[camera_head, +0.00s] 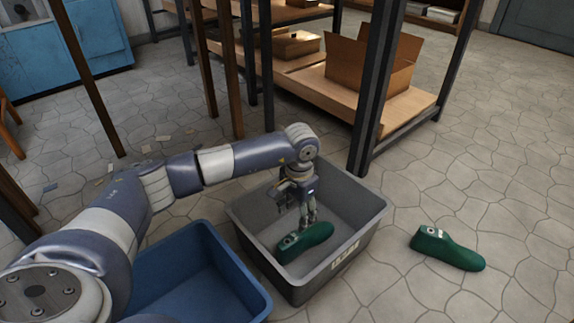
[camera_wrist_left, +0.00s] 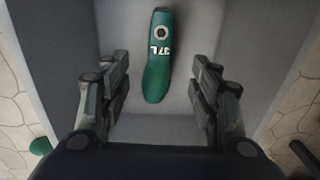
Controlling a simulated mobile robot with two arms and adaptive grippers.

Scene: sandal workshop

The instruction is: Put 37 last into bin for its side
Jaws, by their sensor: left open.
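A green last (camera_head: 305,243) lies in the grey bin (camera_head: 373,211), which has a pale label on its front wall, too small to read. In the left wrist view this last (camera_wrist_left: 157,80) shows a white mark that looks like 37L, partly cut off, and a round hole. My left gripper (camera_head: 307,217) reaches down into the grey bin just above the last. Its fingers are open, one on each side of the last in the wrist view, with gaps. A second green last (camera_head: 447,250) lies on the floor right of the bin. My right gripper is out of view.
An empty-looking blue bin (camera_head: 246,281) stands left of the grey bin, partly behind my arm. A shelf post (camera_head: 372,95) stands close behind the grey bin. A cardboard box (camera_head: 371,62) sits on the low shelf. The stone floor at right is mostly clear.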

